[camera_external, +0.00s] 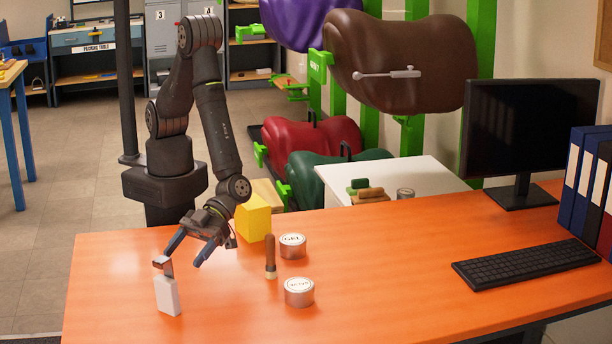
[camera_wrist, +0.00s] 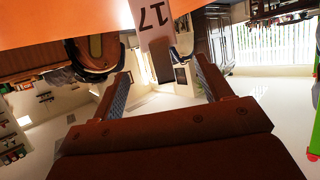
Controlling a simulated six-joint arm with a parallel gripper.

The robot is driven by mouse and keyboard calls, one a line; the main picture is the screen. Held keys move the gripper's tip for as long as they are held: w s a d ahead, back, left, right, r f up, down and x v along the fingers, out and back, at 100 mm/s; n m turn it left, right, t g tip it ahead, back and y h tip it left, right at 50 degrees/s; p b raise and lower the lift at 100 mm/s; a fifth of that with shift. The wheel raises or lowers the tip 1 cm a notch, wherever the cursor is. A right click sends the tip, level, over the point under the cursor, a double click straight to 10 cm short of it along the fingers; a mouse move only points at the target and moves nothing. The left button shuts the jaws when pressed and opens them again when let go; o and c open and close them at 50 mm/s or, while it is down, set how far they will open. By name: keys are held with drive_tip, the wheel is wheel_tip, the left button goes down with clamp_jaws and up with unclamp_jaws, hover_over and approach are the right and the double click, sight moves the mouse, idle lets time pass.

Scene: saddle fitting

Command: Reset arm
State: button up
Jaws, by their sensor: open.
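My gripper (camera_external: 182,259) is above the left front of the orange table, its two blue-grey fingers spread apart and pointing down to the left. It is open, with nothing clearly held. A small white upright block with a grey top (camera_external: 168,296) stands on the table just below and left of the fingers. In the wrist view my gripper (camera_wrist: 162,70) shows both fingers apart. A white tag marked 17 (camera_wrist: 154,23) appears upside down beyond and between them. I cannot tell from these views whether a finger touches the block's top.
On the orange table (camera_external: 390,270) are a yellow block (camera_external: 254,220), a wooden-handled tool (camera_external: 270,257), a GEL tin (camera_external: 292,246) and another tin (camera_external: 299,292). A keyboard (camera_external: 525,262), monitor (camera_external: 530,135) and binders (camera_external: 590,185) are at the right. Saddles (camera_external: 400,62) hang behind.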

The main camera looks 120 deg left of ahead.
sight(158, 284)
drive_tip(key=x, duration=0.8)
drive_tip(key=shift+s+d+f, duration=0.1)
drive_tip(key=shift+d+f, duration=0.05)
drive_tip(key=shift+d, duration=0.15)
drive_tip(key=shift+d+r, duration=0.15)
drive_tip(key=shift+r, duration=1.45)
